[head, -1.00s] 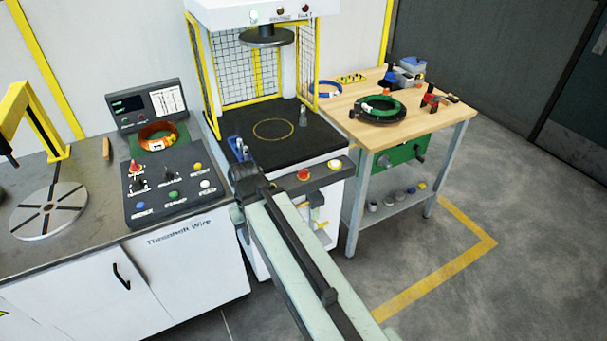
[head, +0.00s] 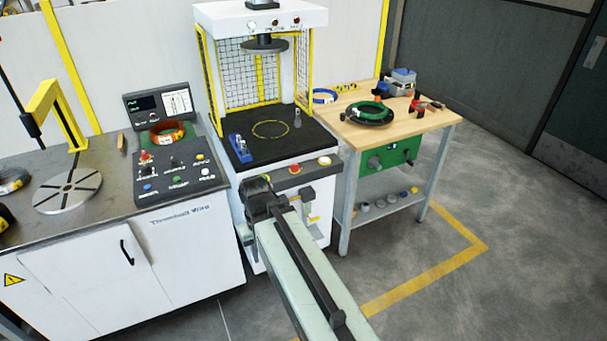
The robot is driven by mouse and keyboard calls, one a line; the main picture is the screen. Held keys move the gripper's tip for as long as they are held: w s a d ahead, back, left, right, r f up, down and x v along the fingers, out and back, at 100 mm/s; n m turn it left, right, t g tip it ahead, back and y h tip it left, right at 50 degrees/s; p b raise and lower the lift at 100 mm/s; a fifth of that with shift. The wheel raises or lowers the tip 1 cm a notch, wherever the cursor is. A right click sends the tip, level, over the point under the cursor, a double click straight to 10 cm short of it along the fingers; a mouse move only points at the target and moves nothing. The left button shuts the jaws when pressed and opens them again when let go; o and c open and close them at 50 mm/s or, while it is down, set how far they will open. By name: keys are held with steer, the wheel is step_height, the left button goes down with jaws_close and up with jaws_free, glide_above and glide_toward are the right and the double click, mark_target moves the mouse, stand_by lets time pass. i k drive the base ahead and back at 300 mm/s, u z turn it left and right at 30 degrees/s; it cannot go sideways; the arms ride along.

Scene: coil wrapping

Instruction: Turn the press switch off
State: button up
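The press (head: 316,95) is a white frame with yellow-edged mesh guards and a black bed, at the middle of the head view. Its front panel carries a red button (head: 295,169) and a pale, yellow-rimmed button (head: 324,161). Below them is a dark part (head: 308,194) with yellowish pieces around it; I cannot tell whether this is the switch or how it is set. My gripper (head: 257,186) is in front of the press, below and left of the red button, seen from behind. Its fingers are mostly hidden, and contact with the press cannot be told.
A blue fixture (head: 240,147) stands on the press bed's left. A control console (head: 173,180) and a slotted disc (head: 68,192) are on the left bench. A wooden-topped table (head: 437,118) holding a green-and-black coil (head: 369,112) stands right. Floor at right is clear.

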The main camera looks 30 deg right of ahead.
mark_target(294, 168)
steer(key=z, duration=0.35)
steer(key=i, duration=1)
steer(key=z, duration=0.25)
